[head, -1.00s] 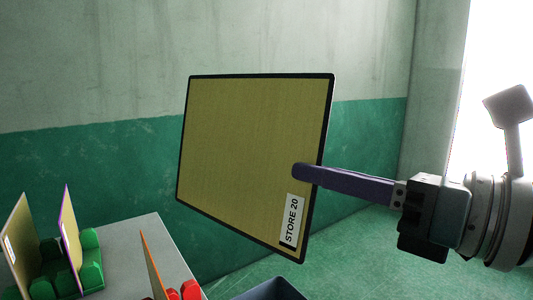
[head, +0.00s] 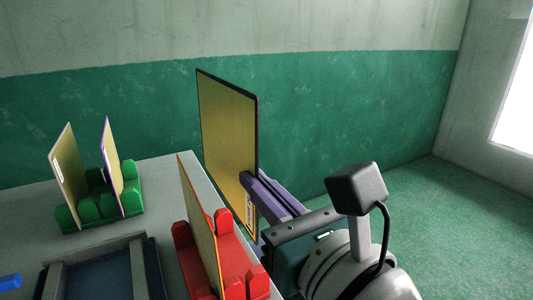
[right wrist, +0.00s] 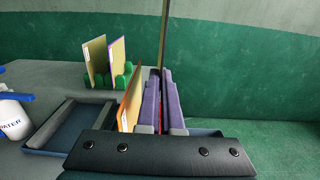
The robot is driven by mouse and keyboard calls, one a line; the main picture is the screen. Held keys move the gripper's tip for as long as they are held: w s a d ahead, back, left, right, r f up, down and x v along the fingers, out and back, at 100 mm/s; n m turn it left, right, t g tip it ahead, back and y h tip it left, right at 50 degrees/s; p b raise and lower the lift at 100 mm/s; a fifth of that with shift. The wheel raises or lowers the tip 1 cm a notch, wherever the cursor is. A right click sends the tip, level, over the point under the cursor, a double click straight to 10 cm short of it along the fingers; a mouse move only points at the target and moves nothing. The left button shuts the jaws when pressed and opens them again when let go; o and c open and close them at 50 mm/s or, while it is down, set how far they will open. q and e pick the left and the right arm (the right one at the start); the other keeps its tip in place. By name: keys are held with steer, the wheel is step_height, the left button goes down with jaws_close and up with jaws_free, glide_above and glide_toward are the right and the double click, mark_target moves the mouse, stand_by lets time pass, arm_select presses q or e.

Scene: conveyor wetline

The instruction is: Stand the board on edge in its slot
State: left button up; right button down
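The black-edged tan board (head: 225,135) is upright in the air, at the right edge of the table in the head view. My right gripper (head: 252,184) is shut on its near lower edge, with a purple finger across the label. In the right wrist view the board (right wrist: 164,35) shows edge-on between the purple fingers (right wrist: 162,85). A red slotted rack (head: 255,278) stands at the table's right side, and an orange-edged board (head: 198,220) stands in it. A green slotted rack (head: 132,203) at the back left holds a white-edged board (head: 68,175) and a purple-edged board (head: 112,165). My left gripper is not in view.
A dark blue tray (head: 100,272) lies on the grey table (head: 170,172) left of the red rack. A white bottle with a blue top (right wrist: 14,115) shows at the left of the right wrist view. Floor lies open to the right.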

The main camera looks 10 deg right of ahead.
mark_target(252, 238)
arm_select(q)
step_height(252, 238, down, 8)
steer(key=b, duration=0.6)
steer(key=shift+b, duration=0.35)
arm_select(e)
steer(key=f, duration=0.5)
steer(key=a+f, duration=0.1)
steer(key=f, duration=0.2)
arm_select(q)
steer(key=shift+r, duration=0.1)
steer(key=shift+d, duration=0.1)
